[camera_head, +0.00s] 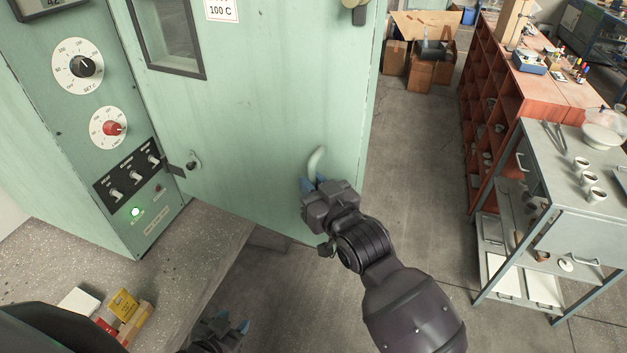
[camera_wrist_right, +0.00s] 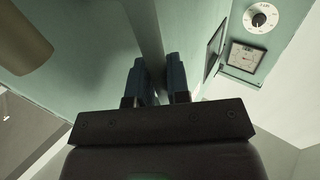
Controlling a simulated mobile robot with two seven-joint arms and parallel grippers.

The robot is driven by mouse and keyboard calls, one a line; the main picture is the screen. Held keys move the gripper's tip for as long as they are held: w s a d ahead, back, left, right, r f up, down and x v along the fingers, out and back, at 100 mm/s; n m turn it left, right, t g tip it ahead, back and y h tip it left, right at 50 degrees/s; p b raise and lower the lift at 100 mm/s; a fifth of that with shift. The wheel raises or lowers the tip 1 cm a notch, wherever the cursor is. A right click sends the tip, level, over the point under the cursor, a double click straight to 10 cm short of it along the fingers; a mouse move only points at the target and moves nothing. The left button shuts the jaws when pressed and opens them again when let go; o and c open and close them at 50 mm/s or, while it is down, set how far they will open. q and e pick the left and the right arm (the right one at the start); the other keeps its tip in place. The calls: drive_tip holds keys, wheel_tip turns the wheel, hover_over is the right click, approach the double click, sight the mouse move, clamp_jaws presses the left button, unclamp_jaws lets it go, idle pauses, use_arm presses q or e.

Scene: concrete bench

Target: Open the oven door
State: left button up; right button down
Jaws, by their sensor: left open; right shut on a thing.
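The oven's pale green door (camera_head: 255,120) has a dark-framed window and a "100 C" label. It stands angled out, its lower edge reaching past the bench edge over the floor. The curved, pale door handle (camera_head: 316,160) is near its right edge. My right gripper (camera_head: 318,186) is shut on the handle's lower part; in the right wrist view the handle bar (camera_wrist_right: 149,35) runs between the fingers (camera_wrist_right: 157,82). My left gripper (camera_head: 236,326) is open and empty, low in front of the bench and away from the door. The oven's interior is hidden.
The control panel (camera_head: 95,130) with dials and switches is left of the door. Small boxes (camera_head: 123,305) lie on the bench (camera_head: 190,245). A grey metal cart (camera_head: 560,215) with cups and a red shelf unit (camera_head: 495,110) stand right. Concrete floor (camera_head: 415,170) between is clear.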

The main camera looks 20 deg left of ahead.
drive_tip(key=shift+r, duration=0.1)
drive_tip(key=c, duration=1.1)
unclamp_jaws()
drive_tip(key=shift+a, duration=0.1)
drive_tip(key=shift+s, duration=0.1)
drive_tip(key=shift+s+d, duration=0.1)
drive_tip(key=shift+d, duration=0.2)
drive_tip(key=b+v, duration=0.1)
drive_tip(key=v, duration=0.9)
drive_tip(key=shift+s, duration=0.1)
